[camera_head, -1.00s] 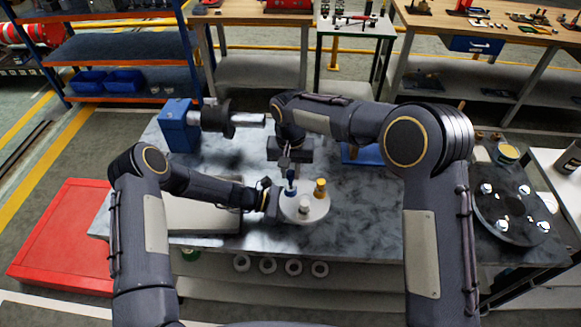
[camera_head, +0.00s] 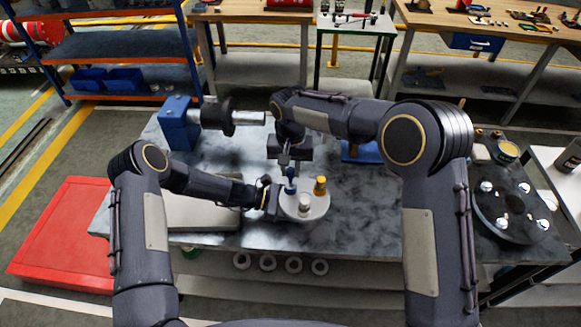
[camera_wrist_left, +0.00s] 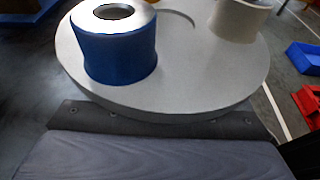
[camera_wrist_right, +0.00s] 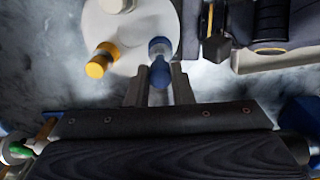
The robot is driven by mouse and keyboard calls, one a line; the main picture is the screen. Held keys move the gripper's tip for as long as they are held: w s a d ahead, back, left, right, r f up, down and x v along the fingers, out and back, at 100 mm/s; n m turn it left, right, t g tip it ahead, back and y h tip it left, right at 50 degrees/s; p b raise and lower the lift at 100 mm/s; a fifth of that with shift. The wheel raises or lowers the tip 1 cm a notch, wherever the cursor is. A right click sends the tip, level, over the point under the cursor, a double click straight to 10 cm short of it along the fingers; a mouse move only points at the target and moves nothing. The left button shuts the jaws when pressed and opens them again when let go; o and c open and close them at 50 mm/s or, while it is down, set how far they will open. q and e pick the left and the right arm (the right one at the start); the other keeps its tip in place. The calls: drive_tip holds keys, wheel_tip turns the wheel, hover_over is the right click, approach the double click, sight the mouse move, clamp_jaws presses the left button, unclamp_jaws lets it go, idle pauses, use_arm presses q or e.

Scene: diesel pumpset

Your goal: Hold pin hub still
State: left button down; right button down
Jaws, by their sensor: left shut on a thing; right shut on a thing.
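The pin hub (camera_head: 313,212) is a round light-grey disc above the workbench, with a blue pin (camera_head: 291,183), a yellow pin (camera_head: 320,186) and a white pin (camera_head: 304,201) standing on it. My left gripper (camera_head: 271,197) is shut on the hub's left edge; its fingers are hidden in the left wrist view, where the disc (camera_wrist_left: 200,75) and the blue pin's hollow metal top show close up. My right gripper (camera_wrist_right: 160,88) is shut on the blue pin (camera_wrist_right: 160,70), coming from behind and above the hub.
The grey workbench (camera_head: 350,225) has free room right of the hub. A blue post with a black and silver spindle (camera_head: 220,118) stands at the back left. A dark round plate with several silver knobs (camera_head: 512,203) is at the right. A red box (camera_head: 65,235) lies at the left.

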sight(291, 171)
drive_tip(key=shift+f, duration=1.55)
drive_tip(key=c, duration=1.2)
unclamp_jaws()
drive_tip(key=shift+r, duration=0.15)
wheel_tip(291, 171, up, 12)
drive_tip(key=shift+f, duration=0.1)
use_arm(q)
drive_tip(key=shift+c, duration=2.3)
unclamp_jaws()
drive_tip(key=shift+a, duration=0.15)
